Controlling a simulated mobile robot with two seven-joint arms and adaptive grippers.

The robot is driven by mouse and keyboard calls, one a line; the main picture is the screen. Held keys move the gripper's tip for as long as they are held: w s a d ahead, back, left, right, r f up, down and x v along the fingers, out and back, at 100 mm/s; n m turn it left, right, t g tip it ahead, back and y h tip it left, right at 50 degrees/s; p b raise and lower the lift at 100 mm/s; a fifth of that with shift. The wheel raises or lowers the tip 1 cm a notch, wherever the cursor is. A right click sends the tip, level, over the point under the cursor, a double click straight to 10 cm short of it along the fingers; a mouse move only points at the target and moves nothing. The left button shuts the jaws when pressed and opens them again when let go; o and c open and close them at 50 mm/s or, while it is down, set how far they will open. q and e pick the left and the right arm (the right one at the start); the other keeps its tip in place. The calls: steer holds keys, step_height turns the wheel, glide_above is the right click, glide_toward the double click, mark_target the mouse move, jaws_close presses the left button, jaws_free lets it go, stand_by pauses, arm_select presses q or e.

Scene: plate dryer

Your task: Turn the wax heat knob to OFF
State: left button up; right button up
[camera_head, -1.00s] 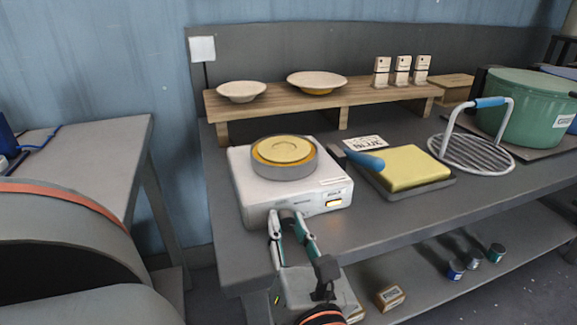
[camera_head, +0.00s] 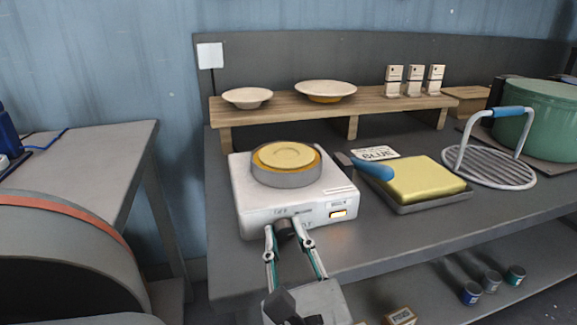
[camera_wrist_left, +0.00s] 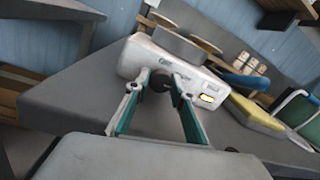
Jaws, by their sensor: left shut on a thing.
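The wax heat knob (camera_head: 286,230) is a dark round knob on the front of a white heater (camera_head: 252,212). The knob also shows in the left wrist view (camera_wrist_left: 160,82). Small lettering, OFF at its upper left and HOT at its lower right, is printed near it; its pointer is too small to read. My left gripper (camera_head: 287,240) reaches in from the front below, its two fingers on either side of the knob, shut on it. A lit orange indicator (camera_head: 338,214) is on the heater's right front. My right gripper is not in view.
A round pan of yellow wax (camera_head: 285,178) sits on the heater. To the right are a yellow block on a tray (camera_head: 425,178), a blue-handled tool (camera_head: 372,168), a wire rack (camera_head: 490,165) and a green pot (camera_head: 530,115). The bench's front edge runs just below the heater.

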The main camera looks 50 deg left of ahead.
mark_target(297, 278)
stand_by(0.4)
arm_select(q)
steer(key=o, duration=1.1)
steer(key=shift+v, duration=3.8)
